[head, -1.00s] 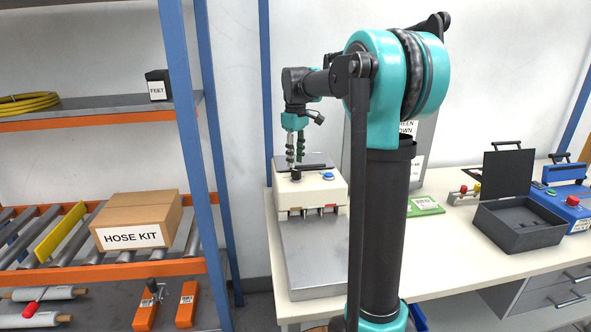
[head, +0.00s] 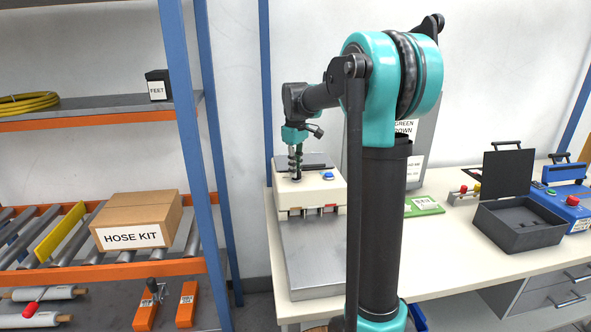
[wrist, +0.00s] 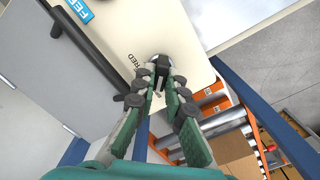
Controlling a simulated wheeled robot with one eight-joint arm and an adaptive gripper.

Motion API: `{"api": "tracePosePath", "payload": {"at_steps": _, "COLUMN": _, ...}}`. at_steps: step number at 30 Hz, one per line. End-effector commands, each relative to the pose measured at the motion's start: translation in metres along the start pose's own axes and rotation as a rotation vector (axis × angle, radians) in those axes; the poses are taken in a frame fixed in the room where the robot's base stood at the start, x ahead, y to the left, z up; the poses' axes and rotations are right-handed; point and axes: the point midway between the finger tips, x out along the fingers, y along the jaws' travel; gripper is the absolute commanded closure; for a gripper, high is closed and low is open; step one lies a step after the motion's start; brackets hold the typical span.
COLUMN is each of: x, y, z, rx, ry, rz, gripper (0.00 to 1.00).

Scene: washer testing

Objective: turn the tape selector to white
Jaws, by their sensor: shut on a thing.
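The tape selector is a dark knob (wrist: 160,64) on the cream top of the tape machine (head: 318,199). In the wrist view the word RED is printed beside it; no white mark can be made out. My gripper (wrist: 157,80) points down at the machine, its green fingers on either side of the knob and shut on it. In the head view my gripper (head: 296,172) hides most of the knob. Which mark the knob points at cannot be told.
A blue button (head: 328,176) sits right of the knob, with a blue feed label (wrist: 82,11) nearby. A dark bar crosses the machine behind the knob. A metal plate (head: 318,255) lies in front. A blue shelf post (head: 215,150) stands to the left.

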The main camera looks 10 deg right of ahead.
Motion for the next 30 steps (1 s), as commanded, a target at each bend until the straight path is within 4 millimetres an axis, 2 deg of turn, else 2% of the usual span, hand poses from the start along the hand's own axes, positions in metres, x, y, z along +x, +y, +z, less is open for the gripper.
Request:
{"api": "tracePosePath", "payload": {"at_steps": 14, "x": -0.0002, "y": 0.0003, "z": 0.0000, "rx": 0.077, "ry": 0.000, "rz": 0.000, "gripper": 1.00}}
{"api": "tracePosePath", "payload": {"at_steps": 30, "x": -0.0003, "y": 0.0015, "z": 0.0002, "rx": 0.503, "ry": 0.000, "rz": 0.000, "gripper": 1.00}}
